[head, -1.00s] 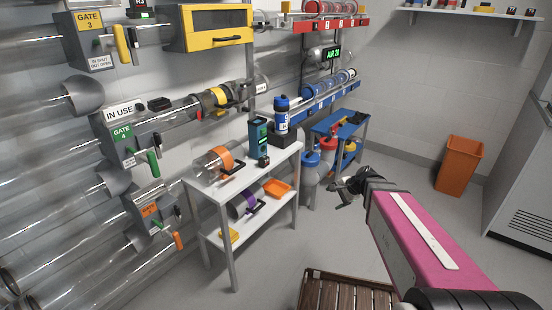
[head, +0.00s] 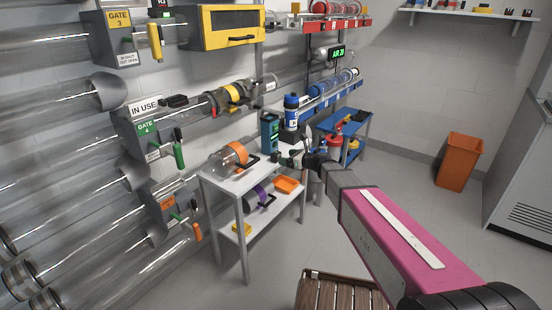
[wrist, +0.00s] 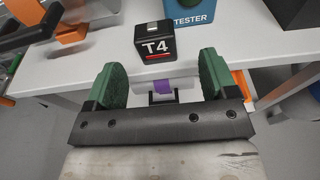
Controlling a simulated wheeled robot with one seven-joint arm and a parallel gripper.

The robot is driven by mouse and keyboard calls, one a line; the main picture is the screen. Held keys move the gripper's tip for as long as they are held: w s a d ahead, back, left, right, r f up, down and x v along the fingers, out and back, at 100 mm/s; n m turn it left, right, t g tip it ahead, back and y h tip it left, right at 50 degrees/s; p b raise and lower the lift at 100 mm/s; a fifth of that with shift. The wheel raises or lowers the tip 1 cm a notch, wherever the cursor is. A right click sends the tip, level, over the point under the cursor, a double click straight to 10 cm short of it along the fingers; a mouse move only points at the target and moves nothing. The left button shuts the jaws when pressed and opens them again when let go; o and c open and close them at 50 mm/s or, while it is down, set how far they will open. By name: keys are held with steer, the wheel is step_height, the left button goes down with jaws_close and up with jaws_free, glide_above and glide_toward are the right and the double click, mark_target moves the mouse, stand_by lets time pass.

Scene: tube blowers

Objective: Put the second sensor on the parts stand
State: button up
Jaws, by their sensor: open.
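A small black block marked T4 (wrist: 155,46) with a red stripe, possibly a sensor, stands on the white top of the parts stand (wrist: 90,62), near its front edge. In the head view the stand (head: 230,180) is a white two-level table, and my gripper hides most or all of the block. My gripper (wrist: 162,75) is open and empty. Its two green-padded fingers are spread on either side of the block's line, with the block just beyond the fingertips. In the head view my gripper (head: 284,159) is at the right end of the stand top.
A teal tester (head: 270,132) stands behind the block. A blue bottle (head: 291,112) stands on a black base. An orange-banded clear canister (head: 232,158) lies on the stand's left. The lower shelf holds a purple-banded canister (head: 257,196) and an orange tray (head: 286,185). A slatted crate (head: 345,290) is on the floor.

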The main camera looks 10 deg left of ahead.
mark_target(279, 155)
steer(key=x, duration=0.6)
steer(key=shift+a+r, duration=0.25)
steer(key=shift+a, duration=0.1)
steer(key=shift+s, duration=0.1)
steer(key=c, duration=1.1)
